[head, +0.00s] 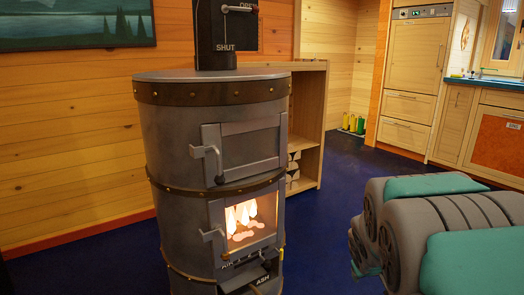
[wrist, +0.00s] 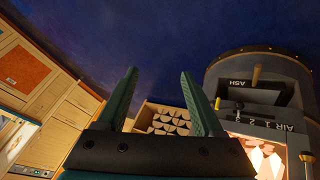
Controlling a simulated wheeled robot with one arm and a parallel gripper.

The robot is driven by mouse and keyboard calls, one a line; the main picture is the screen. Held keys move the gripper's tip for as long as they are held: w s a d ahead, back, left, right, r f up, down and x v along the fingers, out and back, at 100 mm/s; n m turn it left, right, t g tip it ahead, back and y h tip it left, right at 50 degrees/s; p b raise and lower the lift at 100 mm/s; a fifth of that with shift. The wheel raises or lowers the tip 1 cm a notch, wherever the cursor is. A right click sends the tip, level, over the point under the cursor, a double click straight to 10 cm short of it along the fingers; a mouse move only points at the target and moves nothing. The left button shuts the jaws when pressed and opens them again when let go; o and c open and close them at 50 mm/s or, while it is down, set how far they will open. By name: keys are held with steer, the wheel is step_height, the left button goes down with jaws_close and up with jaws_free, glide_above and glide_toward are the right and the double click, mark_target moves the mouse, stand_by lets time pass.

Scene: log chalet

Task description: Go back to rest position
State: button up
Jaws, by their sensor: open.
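My gripper (wrist: 158,74) shows in the wrist view with its two green fingers spread apart and nothing between them. It is out of sight in the head view, where only part of my teal and grey arm shows at the lower right. The grey metal stove (head: 175,150) stands left of my arm, with floor visible between them. It also shows at the right of the wrist view (wrist: 265,62), apart from the fingers.
The stove's upper door (head: 245,145) and glowing lower door (head: 243,222) look closed. A wooden shelf (head: 312,120) with logs stands behind it. Kitchen cabinets (head: 410,75) line the back right. Blue floor (head: 335,195) is clear between stove and arm.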

steer(key=s+a+r+g+y+p, duration=0.1)
steer(key=s+a, duration=0.3)
steer(key=s, duration=0.7)
steer(key=s+a+r+m+g+y, duration=0.1)
steer(key=s+a+r+g, duration=0.2)
steer(key=s, duration=0.8)
steer(key=s+a+r+g+y+p, duration=0.1)
steer(key=s+a+g, duration=0.3)
steer(key=s, duration=0.8)
steer(key=shift+a+r+m+p, duration=0.4)
steer(key=shift+a+r, duration=0.15)
steer(key=shift+a, duration=0.25)
